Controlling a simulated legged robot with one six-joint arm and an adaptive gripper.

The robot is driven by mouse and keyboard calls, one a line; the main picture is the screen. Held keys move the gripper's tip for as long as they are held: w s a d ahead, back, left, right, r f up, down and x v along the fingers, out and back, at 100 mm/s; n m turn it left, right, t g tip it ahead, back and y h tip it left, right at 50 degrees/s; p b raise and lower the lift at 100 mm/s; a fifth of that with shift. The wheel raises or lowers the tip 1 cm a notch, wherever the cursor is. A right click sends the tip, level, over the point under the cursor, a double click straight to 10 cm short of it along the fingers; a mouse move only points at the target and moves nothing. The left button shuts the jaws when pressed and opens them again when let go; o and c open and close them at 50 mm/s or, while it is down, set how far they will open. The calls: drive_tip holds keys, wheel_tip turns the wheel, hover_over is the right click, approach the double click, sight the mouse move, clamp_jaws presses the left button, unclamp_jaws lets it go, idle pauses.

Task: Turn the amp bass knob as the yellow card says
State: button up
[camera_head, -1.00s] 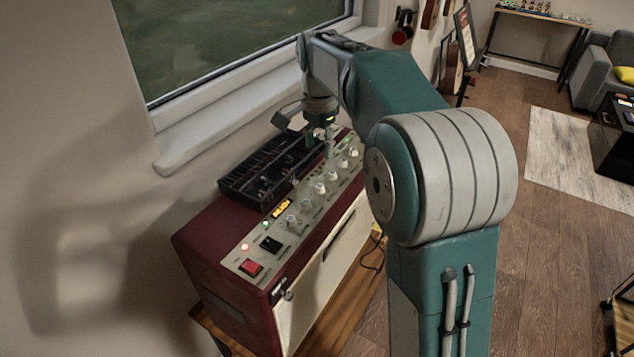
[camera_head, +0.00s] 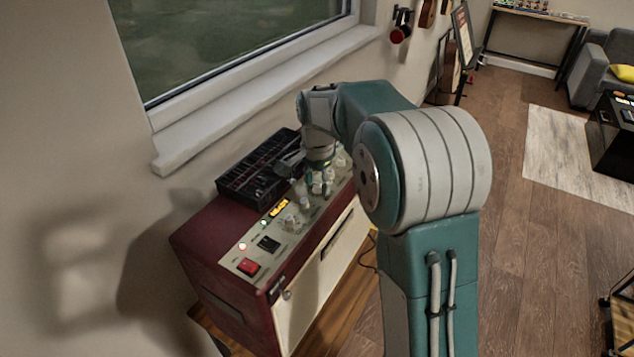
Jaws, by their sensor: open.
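The maroon amp (camera_head: 228,248) stands under the window with a pale control panel (camera_head: 262,243) on its top front. A row of light knobs runs along the panel. One knob (camera_head: 292,223) shows clearly left of my gripper; others are partly hidden by the gripper and wrist. I cannot tell which knob is the bass knob. A small yellow patch with dark marks (camera_head: 279,208) sits on the panel; it may be the yellow card, but its writing is too small to read. My gripper (camera_head: 318,188) is open, pointing down over the middle knobs; contact cannot be told.
A black compartmented tray (camera_head: 248,176) lies on the amp top behind the panel. A red switch (camera_head: 248,266) and a black switch (camera_head: 269,244) sit at the panel's near end. The window sill (camera_head: 240,110) runs behind.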

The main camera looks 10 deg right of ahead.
clamp_jaws()
drive_tip(key=n, duration=0.4)
drive_tip(key=shift+n, duration=0.3)
drive_tip(key=n, duration=0.4)
drive_tip(key=shift+n, duration=0.3)
drive_tip(key=n, duration=0.4)
drive_tip(key=shift+n, duration=2.2)
